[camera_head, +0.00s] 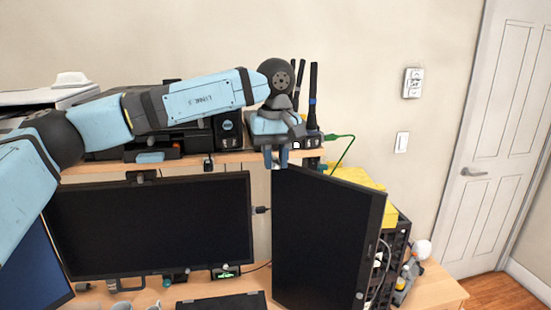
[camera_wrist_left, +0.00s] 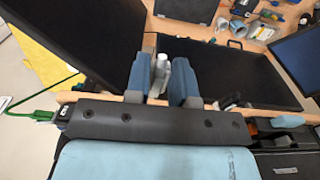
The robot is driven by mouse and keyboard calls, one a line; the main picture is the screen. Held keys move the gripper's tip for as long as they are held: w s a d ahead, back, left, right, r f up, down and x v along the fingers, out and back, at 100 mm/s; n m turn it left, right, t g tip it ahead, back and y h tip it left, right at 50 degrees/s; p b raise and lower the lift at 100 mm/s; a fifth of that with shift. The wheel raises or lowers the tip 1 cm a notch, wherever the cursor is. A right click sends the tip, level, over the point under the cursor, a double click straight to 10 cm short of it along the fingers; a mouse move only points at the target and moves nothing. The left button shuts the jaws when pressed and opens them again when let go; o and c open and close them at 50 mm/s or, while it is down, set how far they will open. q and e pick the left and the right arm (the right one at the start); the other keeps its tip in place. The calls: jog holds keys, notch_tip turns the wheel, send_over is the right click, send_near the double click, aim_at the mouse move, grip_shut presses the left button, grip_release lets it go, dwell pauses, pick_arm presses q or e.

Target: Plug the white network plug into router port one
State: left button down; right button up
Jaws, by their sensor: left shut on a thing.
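My left gripper (camera_head: 276,160) is in front of the shelf edge, just below the black router (camera_head: 312,141) with its upright antennas. In the left wrist view the two blue fingers of my gripper (camera_wrist_left: 162,92) are shut on a pale whitish plug (camera_wrist_left: 161,72), which lies between them. A green plug (camera_wrist_left: 42,115) with a green cable sits at the router's end, and the cable also shows in the head view (camera_head: 342,150). My gripper covers much of the router's front, so port one cannot be made out. My right gripper is not in view.
The wooden shelf (camera_head: 228,157) carries dark devices at left. Below it stand a wide monitor (camera_head: 150,225) and a turned monitor (camera_head: 325,240) close under my gripper. A black plug (camera_head: 207,163) hangs at the shelf edge. Yellow boxes (camera_head: 355,178) lie to the right.

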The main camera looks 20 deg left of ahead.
pick_arm(q)
jog(key=shift+w+a, duration=0.45)
jog(key=shift+w, duration=0.25)
jog(key=shift+w+a, duration=0.4)
jog(key=shift+w, duration=0.3)
jog(key=shift+w+a, duration=0.45)
jog(key=shift+w, duration=0.25)
jog(key=c, duration=1.6)
grip_release()
grip_shut()
